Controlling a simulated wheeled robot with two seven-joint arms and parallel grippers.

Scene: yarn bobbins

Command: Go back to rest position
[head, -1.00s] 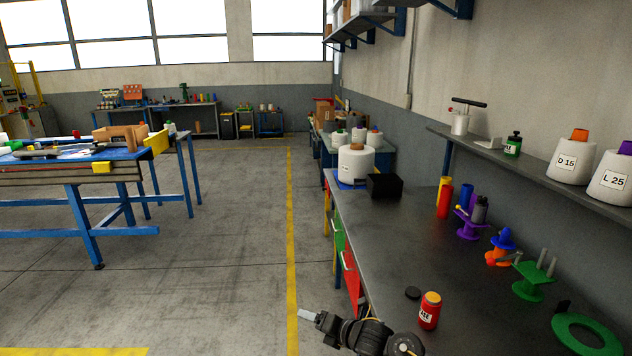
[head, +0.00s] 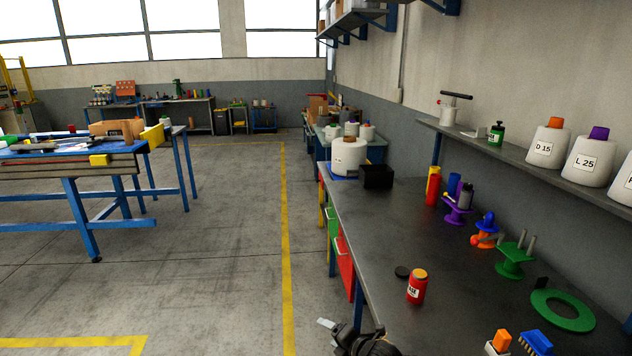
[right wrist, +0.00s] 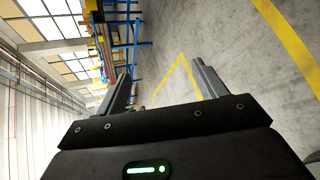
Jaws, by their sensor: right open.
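My right gripper (head: 326,323) shows at the bottom of the head view, left of the workbench's front edge. In the right wrist view its two fingers (right wrist: 164,82) stand wide apart with nothing between them, and the floor and room edge show beyond. The rest of my right arm runs down out of the head view. My left gripper is in neither current view. The dark workbench (head: 400,220) stands to the right of my right gripper.
A green ring (head: 562,310), a green spool holder (head: 514,262) and a black box (head: 377,177) are also on the bench. The floor (head: 200,260) to the left is clear.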

